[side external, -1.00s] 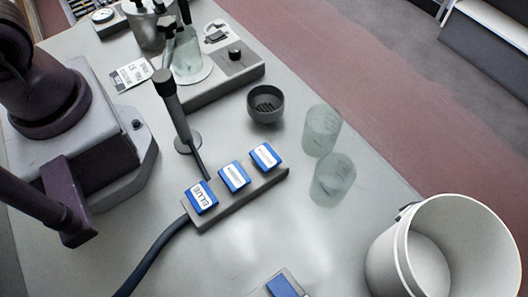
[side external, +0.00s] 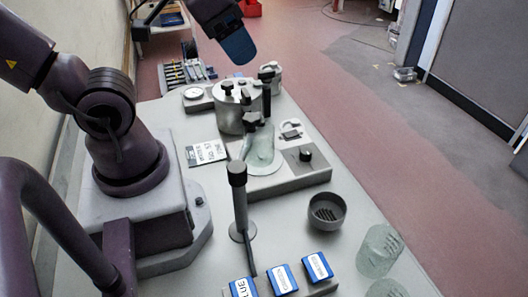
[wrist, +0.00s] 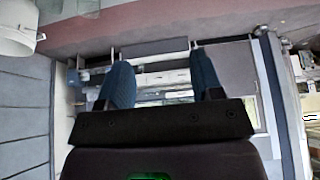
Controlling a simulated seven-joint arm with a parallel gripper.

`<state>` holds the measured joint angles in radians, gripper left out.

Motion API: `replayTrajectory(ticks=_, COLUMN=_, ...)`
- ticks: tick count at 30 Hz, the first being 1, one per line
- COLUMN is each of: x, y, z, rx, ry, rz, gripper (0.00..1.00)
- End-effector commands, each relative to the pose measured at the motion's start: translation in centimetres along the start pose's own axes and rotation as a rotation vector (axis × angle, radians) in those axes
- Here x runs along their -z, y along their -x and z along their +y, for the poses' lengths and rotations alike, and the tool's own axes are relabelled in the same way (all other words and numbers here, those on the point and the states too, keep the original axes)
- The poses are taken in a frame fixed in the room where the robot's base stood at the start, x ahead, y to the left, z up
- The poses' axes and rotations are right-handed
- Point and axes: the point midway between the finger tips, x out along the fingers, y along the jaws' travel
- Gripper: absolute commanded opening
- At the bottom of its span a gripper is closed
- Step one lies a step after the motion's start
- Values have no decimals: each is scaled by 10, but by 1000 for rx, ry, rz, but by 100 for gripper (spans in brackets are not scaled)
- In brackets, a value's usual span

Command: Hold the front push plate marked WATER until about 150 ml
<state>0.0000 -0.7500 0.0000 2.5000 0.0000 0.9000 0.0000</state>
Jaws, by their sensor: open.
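My gripper (wrist: 162,75) is open and empty in the wrist view, its two blue fingers apart. In the side view one blue finger (side external: 237,46) shows at the top, above and behind the metal pot (side external: 237,108) and well away from the push plates. Three blue push plates stand in a row at the bottom: one with a partly cut-off label ending in LUE (side external: 243,288), a middle plate (side external: 283,279) and a right plate (side external: 317,267). The last two labels are too small to read. I cannot make out WATER on any plate. A clear glass vessel (side external: 261,150) stands by the pot; its fill is unclear.
A dark post (side external: 239,205) stands behind the plates. A grey cup with slots (side external: 326,211) and a clear beaker (side external: 379,250) stand to the right. A printed card (side external: 207,152) lies left of the knobbed base (side external: 300,175). A white bucket (wrist: 16,28) shows in the wrist view.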

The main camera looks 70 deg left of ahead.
Motion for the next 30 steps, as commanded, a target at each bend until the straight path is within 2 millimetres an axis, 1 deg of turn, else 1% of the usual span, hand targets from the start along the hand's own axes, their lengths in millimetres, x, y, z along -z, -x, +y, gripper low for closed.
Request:
replayTrajectory(ticks=1, x=0, y=0, z=0, rx=0, ry=0, rz=0, gripper=60)
replayTrajectory(ticks=2, x=0, y=0, z=0, rx=0, ry=0, rz=0, gripper=53)
replayTrajectory(ticks=3, x=0, y=0, z=0, rx=0, ry=0, rz=0, gripper=44)
replayTrajectory(ticks=5, x=0, y=0, z=0, rx=0, ry=0, rz=0, gripper=30)
replayTrajectory(ticks=6, x=0, y=0, z=0, rx=0, ry=-1, rz=0, gripper=21)
replayTrajectory(ticks=9, x=0, y=-1, z=4, rx=-11, ry=-20, rz=-7, gripper=0)
replayTrajectory(ticks=11, x=-2, y=-7, z=11, rx=-26, ry=-50, rz=-35, gripper=0)
replayTrajectory(ticks=14, x=-3, y=-21, z=27, rx=-60, ry=-118, rz=-109, gripper=0)
replayTrajectory(ticks=17, x=-1, y=-37, z=48, rx=-96, ry=-187, rz=-193, gripper=0)
replayTrajectory(ticks=19, x=0, y=-49, z=66, rx=-109, ry=-184, rz=-253, gripper=0)
replayTrajectory(ticks=23, x=0, y=-72, z=100, rx=-95, ry=-83, rz=-356, gripper=0)
replayTrajectory(ticks=27, x=-6, y=-98, z=137, rx=-27, ry=109, rz=-447, gripper=0)
replayTrajectory(ticks=30, x=-12, y=-115, z=160, rx=41, ry=273, rz=-484, gripper=0)
